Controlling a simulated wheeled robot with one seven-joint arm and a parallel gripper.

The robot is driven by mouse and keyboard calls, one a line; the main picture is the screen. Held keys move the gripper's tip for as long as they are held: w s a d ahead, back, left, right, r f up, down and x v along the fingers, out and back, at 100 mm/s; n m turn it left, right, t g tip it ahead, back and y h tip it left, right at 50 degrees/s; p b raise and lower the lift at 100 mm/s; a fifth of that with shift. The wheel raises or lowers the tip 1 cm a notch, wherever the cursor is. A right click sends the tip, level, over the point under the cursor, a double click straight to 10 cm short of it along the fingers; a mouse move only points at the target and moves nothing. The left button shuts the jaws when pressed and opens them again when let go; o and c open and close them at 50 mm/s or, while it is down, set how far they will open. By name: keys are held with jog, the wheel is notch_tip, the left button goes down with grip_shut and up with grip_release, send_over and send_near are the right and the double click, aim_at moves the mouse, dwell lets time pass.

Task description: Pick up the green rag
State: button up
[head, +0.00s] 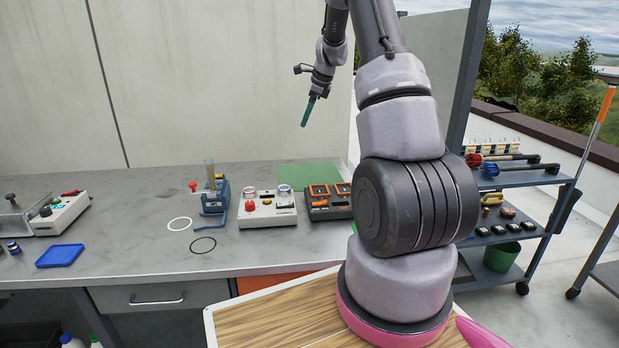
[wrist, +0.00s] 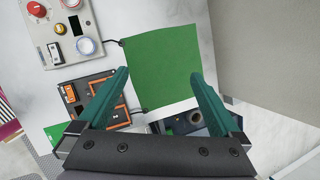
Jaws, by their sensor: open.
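A flat green square (head: 308,174), the only rag-like green thing I see clearly, lies at the back of the grey bench (head: 130,245). In the wrist view the green square (wrist: 160,65) is spread out, smooth and slightly turned; its lower edge lies between and beyond my fingers. I cannot tell its material. My gripper (head: 308,112) hangs in the air above the back of the bench, pointing down. In the wrist view my gripper's teal fingers (wrist: 160,98) are wide apart with nothing between them, apart from the green square.
A black and orange box (head: 328,203) and a white control box (head: 267,208) stand by the green square. A dark blue device with a round opening (wrist: 195,120) shows near it. A blue tool (head: 216,197), rings and a blue tray (head: 60,255) are farther left. A wall stands behind.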

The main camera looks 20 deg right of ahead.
aim_at(309, 176)
jog(key=w+d+f+m, duration=0.1)
jog(key=w+f, duration=0.1)
jog(key=f, duration=0.6)
jog(key=w+d+f+m, duration=0.2)
jog(key=w+f, duration=0.1)
jog(key=f, duration=0.6)
jog(key=w+d+f+m, duration=0.2)
jog(key=f, duration=0.6)
jog(key=shift+w+f+g, duration=0.35)
jog(key=shift+w+g, duration=0.05)
grip_shut()
notch_tip(309, 176, up, 12)
